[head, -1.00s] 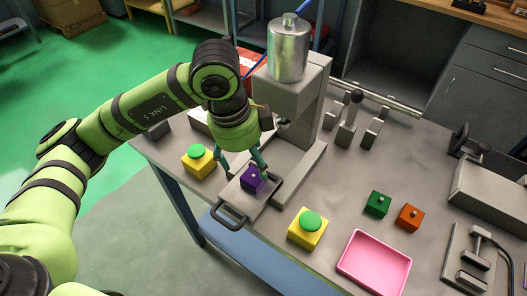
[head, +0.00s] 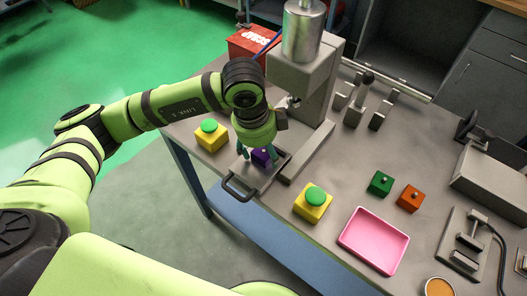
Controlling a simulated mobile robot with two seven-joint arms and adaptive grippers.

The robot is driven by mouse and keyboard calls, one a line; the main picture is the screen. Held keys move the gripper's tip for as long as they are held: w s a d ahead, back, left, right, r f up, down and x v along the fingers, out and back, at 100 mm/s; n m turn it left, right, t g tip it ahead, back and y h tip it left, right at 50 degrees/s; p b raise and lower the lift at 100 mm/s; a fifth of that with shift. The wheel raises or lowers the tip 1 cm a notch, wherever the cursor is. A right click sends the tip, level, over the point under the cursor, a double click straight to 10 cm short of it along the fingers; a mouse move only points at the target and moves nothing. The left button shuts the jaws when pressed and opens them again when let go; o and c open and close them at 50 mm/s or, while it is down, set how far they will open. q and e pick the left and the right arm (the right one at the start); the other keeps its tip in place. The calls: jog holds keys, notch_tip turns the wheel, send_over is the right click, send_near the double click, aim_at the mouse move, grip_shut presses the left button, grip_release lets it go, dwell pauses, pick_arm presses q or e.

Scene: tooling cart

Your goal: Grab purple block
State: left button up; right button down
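The purple block (head: 261,159) sits on the grey sliding plate (head: 246,180) with a handle, at the foot of the press. My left gripper (head: 257,152) points down over it, with its teal fingers low around the block. The fingers look spread, with a small gap at the left one; contact on the right side is hard to judge. The gripper and fingers hide part of the block. My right gripper is not in view.
Yellow boxes with green buttons stand left (head: 211,136) and right (head: 312,203) of the plate. The press (head: 303,75) rises close behind my gripper. A green block (head: 380,184), an orange block (head: 410,199) and a pink tray (head: 374,241) are on the right.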

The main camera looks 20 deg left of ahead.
pick_arm(q)
jog(key=c, duration=0.7)
grip_shut()
jog(key=shift+r, duration=0.15)
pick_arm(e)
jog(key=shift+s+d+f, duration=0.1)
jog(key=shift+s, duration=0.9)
